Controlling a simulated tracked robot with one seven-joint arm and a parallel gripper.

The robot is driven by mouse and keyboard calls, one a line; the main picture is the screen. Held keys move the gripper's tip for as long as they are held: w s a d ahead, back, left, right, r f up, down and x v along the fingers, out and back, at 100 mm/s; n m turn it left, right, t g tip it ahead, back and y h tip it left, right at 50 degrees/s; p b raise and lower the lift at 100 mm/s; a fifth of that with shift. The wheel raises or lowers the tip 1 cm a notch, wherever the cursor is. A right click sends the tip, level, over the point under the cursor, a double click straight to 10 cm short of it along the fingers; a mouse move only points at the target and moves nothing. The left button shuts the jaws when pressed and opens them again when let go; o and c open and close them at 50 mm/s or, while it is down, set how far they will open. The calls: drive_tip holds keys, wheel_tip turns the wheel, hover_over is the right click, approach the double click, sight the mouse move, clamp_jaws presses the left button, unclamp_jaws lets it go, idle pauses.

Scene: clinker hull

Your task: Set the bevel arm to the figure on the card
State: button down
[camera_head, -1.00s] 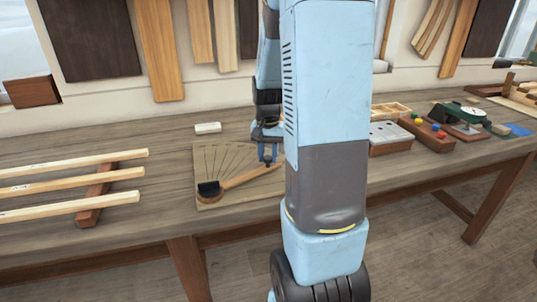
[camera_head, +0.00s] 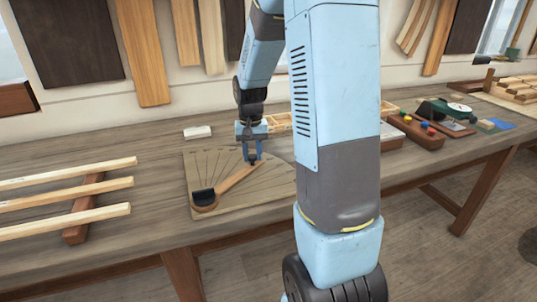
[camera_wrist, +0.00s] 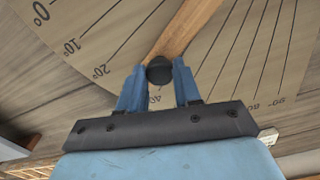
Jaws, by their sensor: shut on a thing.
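The bevel arm (camera_head: 232,180) is a wooden strip lying on a tan board (camera_head: 208,163) marked with fanned lines. Its dark pivot end is at the board's near left, and its free end points to the back right. My gripper (camera_head: 252,157) is shut on the dark knob (camera_wrist: 159,71) at the free end. In the wrist view the arm (camera_wrist: 190,27) lies between the 20° and 40° marks, and my gripper (camera_wrist: 158,84) hides part of the scale. A small white block or card (camera_head: 197,132) lies behind the board; no figure is readable on it.
Several pale wooden strips (camera_head: 65,200) rest on a support at the left. Trays and tools (camera_head: 430,125) stand on the bench to the right, partly behind my arm. Bare bench top lies around the board's left side.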

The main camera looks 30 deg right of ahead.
drive_tip(key=shift+w+a+n, duration=0.4)
drive_tip(key=shift+w, duration=0.2)
drive_tip(key=shift+w+a+n, duration=0.35)
drive_tip(key=shift+w+n, duration=0.05)
drive_tip(key=shift+w, duration=0.2)
drive_tip(key=c, duration=0.8)
unclamp_jaws()
drive_tip(key=shift+d, duration=0.1)
drive_tip(key=shift+r, duration=0.1)
drive_tip(key=shift+w+r, duration=0.1)
drive_tip(key=shift+r, duration=0.15)
wheel_tip(320, 180, up, 13)
